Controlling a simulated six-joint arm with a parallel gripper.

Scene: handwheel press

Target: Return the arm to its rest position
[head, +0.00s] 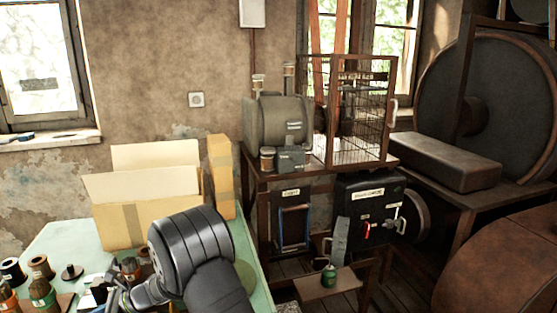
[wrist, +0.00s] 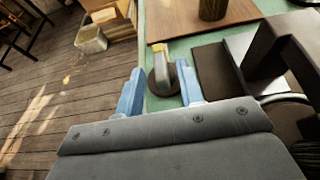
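My gripper (wrist: 160,88) shows in the wrist view with its two blue fingers spread apart. Nothing is visibly clamped between them. A small dark round base with a grey and yellowish upright part (wrist: 161,70) appears in the gap, seemingly beyond the fingertips; I cannot tell how far. In the head view my black arm reaches over the green table at the bottom centre. The fingers are not clear there.
The green table (head: 52,243) holds an open cardboard box (head: 140,215) and several spools and jars at its left front. A dark metal machine (wrist: 270,65) and a wooden board (wrist: 185,18) are close in the wrist view. The wooden floor (wrist: 55,85) lies left.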

